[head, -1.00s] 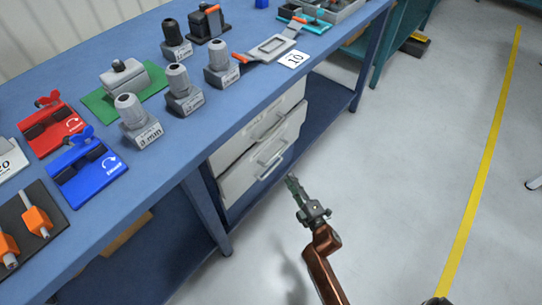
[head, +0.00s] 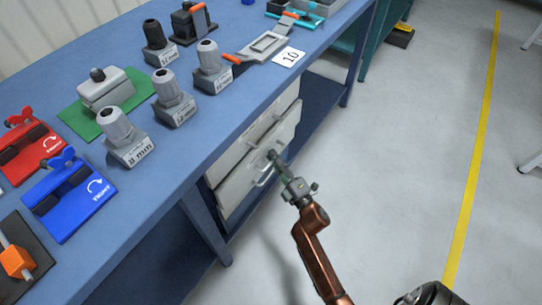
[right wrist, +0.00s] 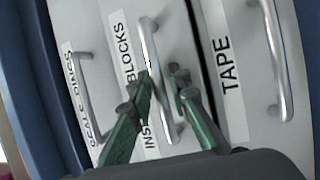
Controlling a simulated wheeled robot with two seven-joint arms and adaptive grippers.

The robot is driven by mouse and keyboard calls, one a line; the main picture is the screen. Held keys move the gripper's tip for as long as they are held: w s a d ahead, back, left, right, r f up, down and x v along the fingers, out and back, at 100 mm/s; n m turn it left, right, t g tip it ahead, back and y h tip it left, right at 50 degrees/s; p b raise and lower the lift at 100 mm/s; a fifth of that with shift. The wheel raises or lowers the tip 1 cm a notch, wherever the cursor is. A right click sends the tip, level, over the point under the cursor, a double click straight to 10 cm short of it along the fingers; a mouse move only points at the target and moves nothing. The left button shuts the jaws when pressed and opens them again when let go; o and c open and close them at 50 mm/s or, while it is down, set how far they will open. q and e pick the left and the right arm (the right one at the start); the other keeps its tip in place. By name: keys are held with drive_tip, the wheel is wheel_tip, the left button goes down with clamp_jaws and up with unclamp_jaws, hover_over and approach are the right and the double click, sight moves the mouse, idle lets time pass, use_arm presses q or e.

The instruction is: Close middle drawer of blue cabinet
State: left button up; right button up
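The blue cabinet (head: 208,205) stands under the workbench and has light grey drawer fronts with bar handles. In the right wrist view, the middle drawer (right wrist: 122,22) has a label ending in "BLOCKS" and a silver handle (right wrist: 149,42). My left gripper is out of view.
A drawer labelled "TAPE" (right wrist: 260,80) and another, partly readable drawer (right wrist: 78,65) flank the middle one. The blue workbench (head: 200,140) overhangs the cabinet and carries grey blocks and red and blue fixtures.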

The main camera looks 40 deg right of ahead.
drive_tip(key=shift+s+d, duration=0.1)
drive_tip(key=shift+d, duration=0.05)
drive_tip(key=shift+c, duration=0.6)
clamp_jaws()
